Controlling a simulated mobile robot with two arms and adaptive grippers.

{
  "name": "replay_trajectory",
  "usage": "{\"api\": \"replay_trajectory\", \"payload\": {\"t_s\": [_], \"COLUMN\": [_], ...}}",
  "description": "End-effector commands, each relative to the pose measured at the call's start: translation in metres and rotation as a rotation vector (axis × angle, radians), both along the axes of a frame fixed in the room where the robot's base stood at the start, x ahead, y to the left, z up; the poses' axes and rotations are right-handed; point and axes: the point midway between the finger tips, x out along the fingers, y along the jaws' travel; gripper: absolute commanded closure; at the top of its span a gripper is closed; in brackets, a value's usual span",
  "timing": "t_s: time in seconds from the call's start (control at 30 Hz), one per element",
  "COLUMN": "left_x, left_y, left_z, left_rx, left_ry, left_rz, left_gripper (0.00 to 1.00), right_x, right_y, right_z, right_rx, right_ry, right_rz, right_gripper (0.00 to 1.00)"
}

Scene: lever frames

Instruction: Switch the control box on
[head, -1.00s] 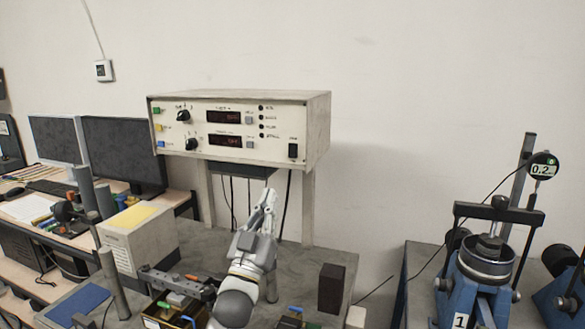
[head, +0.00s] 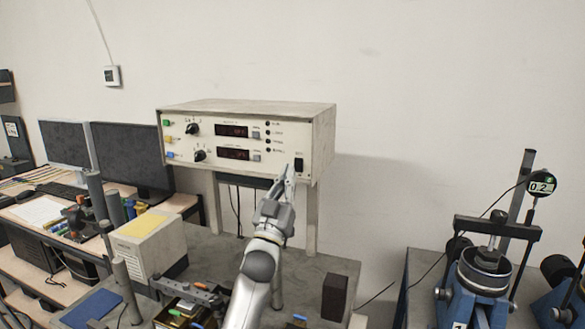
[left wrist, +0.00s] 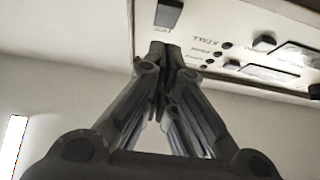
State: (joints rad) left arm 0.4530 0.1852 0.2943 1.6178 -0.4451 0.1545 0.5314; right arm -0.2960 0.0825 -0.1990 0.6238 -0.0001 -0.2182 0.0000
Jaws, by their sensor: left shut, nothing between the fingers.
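The control box (head: 240,120) is a cream case on a raised stand, with two dark red displays, knobs, coloured buttons and a black rocker switch (head: 298,165) at the lower right of its front. In the left wrist view the switch (left wrist: 168,14) shows at the top, just beyond the fingertips. My left gripper (head: 288,172) is shut and empty, its tips pointing up just left of and below the switch. I cannot tell whether the tips touch the panel. In the left wrist view the closed fingertips (left wrist: 160,50) are in front of the panel's lower edge. My right gripper is not in view.
A dark block (head: 334,297) stands on the grey bench right of my arm. A beige box with a yellow top (head: 146,224) and two monitors (head: 130,155) are at the left. A blue test rig (head: 480,275) stands at the right.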

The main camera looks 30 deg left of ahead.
Motion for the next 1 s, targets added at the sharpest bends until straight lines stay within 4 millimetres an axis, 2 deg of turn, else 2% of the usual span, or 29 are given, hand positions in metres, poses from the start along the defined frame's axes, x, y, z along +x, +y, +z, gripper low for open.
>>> {"api": "replay_trajectory", "payload": {"t_s": [0.1,0.3,0.77,0.87,1.0], "left_x": [0.015,0.027,0.031,0.031,0.034], "left_y": [0.003,0.006,0.007,0.007,0.007], "left_z": [-0.004,-0.007,-0.009,-0.011,-0.017], "left_rx": [-0.006,-0.004,-0.002,-0.001,0.006], "left_ry": [0.005,0.004,0.004,-0.002,-0.029], "left_rz": [-0.001,-0.001,-0.001,-0.001,-0.001], "left_gripper": [1.00,1.00,1.00,1.00,1.00], "right_x": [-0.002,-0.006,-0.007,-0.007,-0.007], "right_y": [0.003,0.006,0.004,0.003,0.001], "right_z": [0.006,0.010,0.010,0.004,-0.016], "right_rx": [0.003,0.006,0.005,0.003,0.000], "right_ry": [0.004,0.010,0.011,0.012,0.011], "right_rz": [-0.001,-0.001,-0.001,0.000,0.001], "right_gripper": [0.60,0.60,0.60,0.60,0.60]}}
